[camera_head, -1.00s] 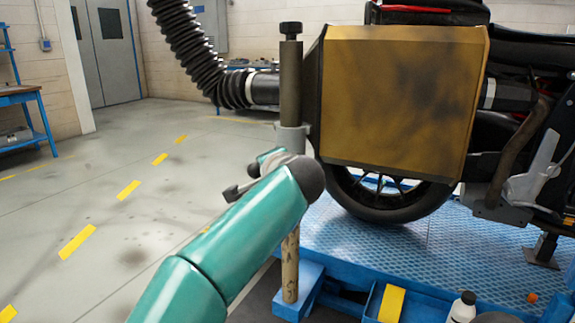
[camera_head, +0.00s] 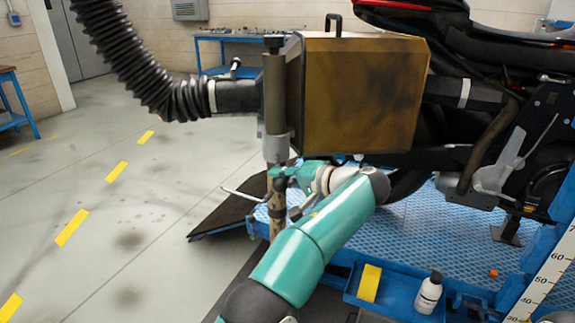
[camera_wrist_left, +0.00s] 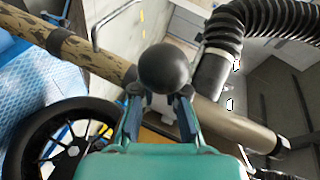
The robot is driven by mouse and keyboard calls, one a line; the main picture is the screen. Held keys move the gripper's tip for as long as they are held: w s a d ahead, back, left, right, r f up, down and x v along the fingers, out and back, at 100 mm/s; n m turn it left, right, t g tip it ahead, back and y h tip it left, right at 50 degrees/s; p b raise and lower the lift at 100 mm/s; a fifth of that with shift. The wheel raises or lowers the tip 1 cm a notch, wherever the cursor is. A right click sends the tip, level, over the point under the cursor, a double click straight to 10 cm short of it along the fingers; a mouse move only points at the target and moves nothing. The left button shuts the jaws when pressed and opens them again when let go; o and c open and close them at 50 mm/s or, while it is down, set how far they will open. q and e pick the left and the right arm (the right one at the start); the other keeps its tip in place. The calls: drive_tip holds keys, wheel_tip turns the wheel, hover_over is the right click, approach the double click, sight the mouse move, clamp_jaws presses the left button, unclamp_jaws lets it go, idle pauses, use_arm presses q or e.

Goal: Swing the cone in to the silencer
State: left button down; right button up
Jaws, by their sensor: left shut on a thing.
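A brown box-shaped hood (camera_head: 365,95), which I take as the cone, sits beside an upright post (camera_head: 274,100) with a black hose (camera_head: 125,50) joining its left side. The silencer (camera_head: 452,92), a dark cylinder with a pale band, lies right of the hood; I cannot tell whether the hood covers its end. My left gripper (camera_head: 281,180) is low beside the post, below the hood. My right gripper is out of view.
The motorcycle (camera_head: 500,60) stands on a blue ridged platform (camera_head: 400,225). A blue tray with a white bottle (camera_head: 429,293) and a yellow block (camera_head: 369,283) is at its front. A ruler (camera_head: 545,275) stands lower right. The floor at left (camera_head: 150,200) is clear.

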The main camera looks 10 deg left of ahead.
use_arm(q)
drive_tip(key=shift+s+d+f, duration=0.15)
drive_tip(key=shift+d+f, duration=0.25)
drive_tip(key=shift+f, duration=0.15)
drive_tip(key=c, duration=1.2)
unclamp_jaws()
drive_tip(key=shift+r, duration=0.25)
